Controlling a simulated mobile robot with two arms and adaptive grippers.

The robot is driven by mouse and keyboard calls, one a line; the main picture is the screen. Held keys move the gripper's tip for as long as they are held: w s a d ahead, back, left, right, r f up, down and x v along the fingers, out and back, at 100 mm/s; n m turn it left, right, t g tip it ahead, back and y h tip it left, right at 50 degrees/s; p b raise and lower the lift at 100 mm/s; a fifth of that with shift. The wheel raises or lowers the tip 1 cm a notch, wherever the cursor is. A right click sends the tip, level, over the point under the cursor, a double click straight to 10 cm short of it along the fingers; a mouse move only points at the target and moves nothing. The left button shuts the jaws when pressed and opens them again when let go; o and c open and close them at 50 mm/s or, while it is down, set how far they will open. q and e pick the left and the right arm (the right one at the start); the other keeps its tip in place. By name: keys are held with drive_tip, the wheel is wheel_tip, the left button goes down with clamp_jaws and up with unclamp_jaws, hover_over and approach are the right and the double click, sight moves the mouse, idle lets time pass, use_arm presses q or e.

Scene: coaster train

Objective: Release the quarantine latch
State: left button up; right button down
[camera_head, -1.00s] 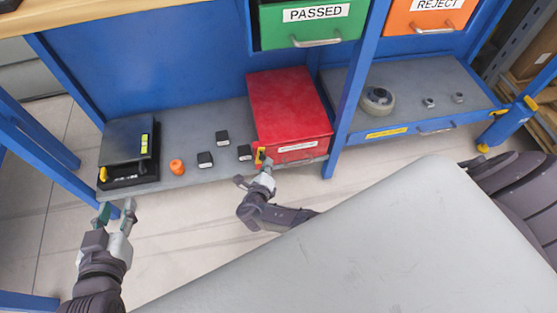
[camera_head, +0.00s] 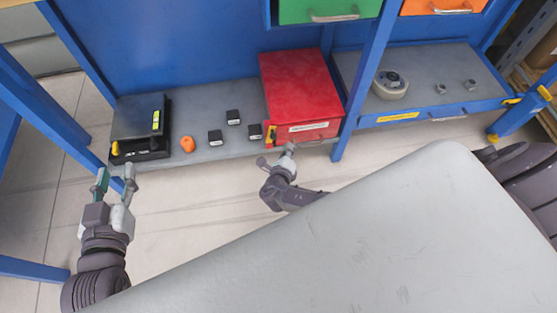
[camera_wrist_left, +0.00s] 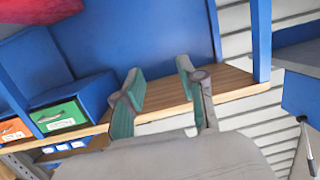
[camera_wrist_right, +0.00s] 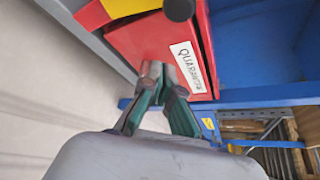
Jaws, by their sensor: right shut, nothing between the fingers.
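The red quarantine box (camera_head: 300,85) stands on the grey lower shelf, with a white label (camera_head: 308,126) on its front. Its yellow latch (camera_head: 270,134) is at the left end of the front. In the right wrist view the yellow latch (camera_wrist_right: 125,8) and a black knob (camera_wrist_right: 178,8) show at the top edge, partly cut off. My right gripper (camera_head: 290,147) is shut and empty, just in front of the box and right of the latch. Its fingertips (camera_wrist_right: 160,72) appear close below the label; contact cannot be told. My left gripper (camera_head: 115,178) is open and empty, left of the box.
A black case (camera_head: 140,125), an orange piece (camera_head: 187,144) and several small black blocks (camera_head: 215,137) sit left of the box. A blue post (camera_head: 362,80) stands on its right, then a tray (camera_head: 425,102) with metal parts. My grey base fills the lower right.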

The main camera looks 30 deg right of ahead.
use_arm(q)
drive_tip(key=s+a+f+g+y+p, duration=0.3)
drive_tip(key=s+a+f+g, duration=0.1)
drive_tip(key=s+f+g, duration=0.6)
drive_tip(key=s+f, duration=0.1)
drive_tip(key=s, duration=0.1)
drive_tip(key=shift+s+a+n+p, duration=0.3)
drive_tip(key=shift+a, duration=0.05)
use_arm(e)
drive_tip(key=v, duration=0.9)
drive_tip(key=shift+a, duration=0.4)
use_arm(q)
drive_tip(key=shift+r, duration=0.1)
